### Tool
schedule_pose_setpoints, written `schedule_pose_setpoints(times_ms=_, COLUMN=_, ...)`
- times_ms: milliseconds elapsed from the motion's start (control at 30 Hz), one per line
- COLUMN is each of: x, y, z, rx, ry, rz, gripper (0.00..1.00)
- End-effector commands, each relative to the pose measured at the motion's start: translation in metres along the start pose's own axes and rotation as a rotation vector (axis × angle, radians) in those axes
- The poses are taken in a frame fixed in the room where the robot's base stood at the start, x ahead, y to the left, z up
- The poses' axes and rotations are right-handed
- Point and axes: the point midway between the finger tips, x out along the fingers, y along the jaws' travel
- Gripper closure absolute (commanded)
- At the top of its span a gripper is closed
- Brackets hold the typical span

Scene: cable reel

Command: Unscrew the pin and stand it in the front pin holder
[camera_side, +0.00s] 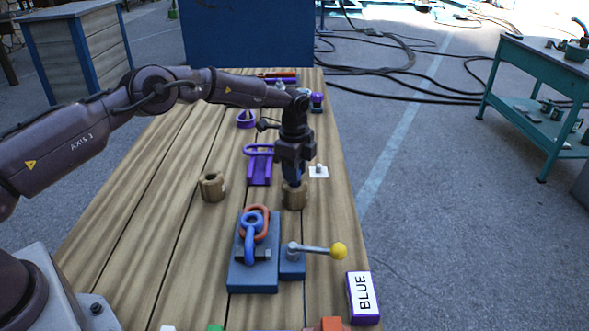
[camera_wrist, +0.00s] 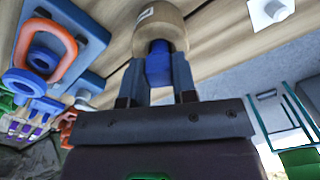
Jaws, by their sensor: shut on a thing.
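My gripper (camera_wrist: 158,92) is shut on a blue pin (camera_wrist: 158,62), seen between the fingers in the wrist view. The pin's far end meets a round tan wooden holder (camera_wrist: 160,18). In the side view my gripper (camera_side: 294,180) points straight down over this holder (camera_side: 295,198), at the middle right of the table. How deep the pin sits in the holder is hidden. A second wooden holder (camera_side: 212,187), with an open hole on top, stands to the left and appears empty.
A blue plate (camera_side: 240,280) bears an orange shackle (camera_side: 262,216) and a blue eye (camera_side: 251,240). Beside it a lever with a yellow knob (camera_side: 339,251) sticks out to the right. A purple fixture (camera_side: 260,168) stands behind, a BLUE-labelled box (camera_side: 362,298) at front right.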

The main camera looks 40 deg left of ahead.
Motion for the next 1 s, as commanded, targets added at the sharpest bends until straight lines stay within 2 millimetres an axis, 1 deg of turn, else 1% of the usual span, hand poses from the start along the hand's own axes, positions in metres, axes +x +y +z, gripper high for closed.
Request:
schedule_pose_setpoints(times_ms=767, x=0.011, y=0.000, z=0.000, rx=0.000, ry=0.000, rz=-0.001, gripper=1.00)
schedule_pose_setpoints(times_ms=800, x=0.011, y=0.000, z=0.000, rx=0.000, ry=0.000, rz=-0.001, gripper=0.72)
schedule_pose_setpoints(times_ms=867, x=0.011, y=0.000, z=0.000, rx=0.000, ry=0.000, rz=-0.001, gripper=0.58)
schedule_pose_setpoints(times_ms=900, x=0.011, y=0.000, z=0.000, rx=0.000, ry=0.000, rz=-0.001, gripper=0.49)
schedule_pose_setpoints(times_ms=933, x=0.011, y=0.000, z=0.000, rx=0.000, ry=0.000, rz=-0.001, gripper=0.44)
schedule_pose_setpoints(times_ms=1000, x=0.011, y=0.000, z=0.000, rx=0.000, ry=0.000, rz=-0.001, gripper=0.44)
